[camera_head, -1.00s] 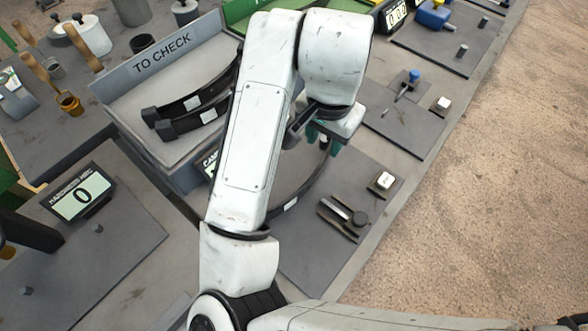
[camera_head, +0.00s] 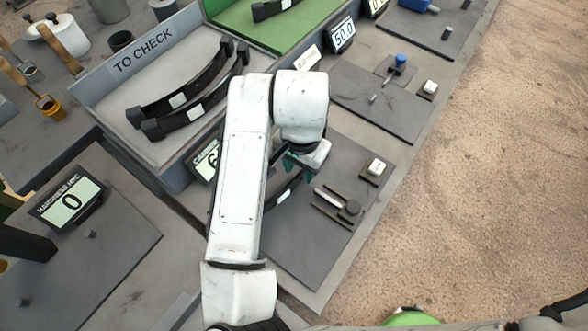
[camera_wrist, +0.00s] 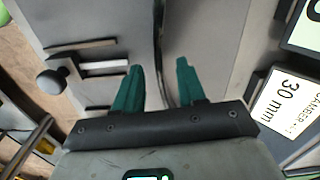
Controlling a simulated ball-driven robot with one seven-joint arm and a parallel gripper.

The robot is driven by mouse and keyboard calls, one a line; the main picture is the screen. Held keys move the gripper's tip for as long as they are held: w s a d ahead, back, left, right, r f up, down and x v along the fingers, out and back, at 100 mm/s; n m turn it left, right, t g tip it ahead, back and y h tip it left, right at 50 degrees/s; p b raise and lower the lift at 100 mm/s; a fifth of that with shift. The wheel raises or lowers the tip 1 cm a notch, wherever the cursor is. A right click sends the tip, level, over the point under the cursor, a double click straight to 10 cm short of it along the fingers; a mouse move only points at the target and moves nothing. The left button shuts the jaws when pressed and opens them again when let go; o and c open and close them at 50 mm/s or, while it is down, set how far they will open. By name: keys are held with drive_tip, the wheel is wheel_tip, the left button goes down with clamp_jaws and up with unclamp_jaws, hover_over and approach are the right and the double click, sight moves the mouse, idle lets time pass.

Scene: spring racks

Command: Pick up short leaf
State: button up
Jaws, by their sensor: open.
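A dark curved leaf (camera_head: 287,187) lies on the camber station's grey plate (camera_head: 300,250), partly hidden by my arm. My gripper (camera_head: 296,163) is over this leaf. In the wrist view my gripper's two green fingers (camera_wrist: 161,82) are apart, and the thin dark leaf edge (camera_wrist: 159,38) runs between them. I cannot tell if either finger touches it. Two more dark leaves with white labels, a rear one (camera_head: 180,98) and a front one (camera_head: 205,107), lie in the "TO CHECK" tray (camera_head: 143,53). I cannot tell from size which leaf is the short one.
The camber display (camera_head: 207,162) stands left of my arm, and a small white button box (camera_head: 375,168) stands right. A dial stop (camera_head: 350,208) with bars sits on the plate. A green tray (camera_head: 290,38) holding a leaf is behind. A hardness display (camera_head: 72,198) stands at left.

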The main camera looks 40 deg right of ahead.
drive_tip(key=shift+f, duration=0.75)
drive_tip(key=shift+c, duration=0.3)
clamp_jaws()
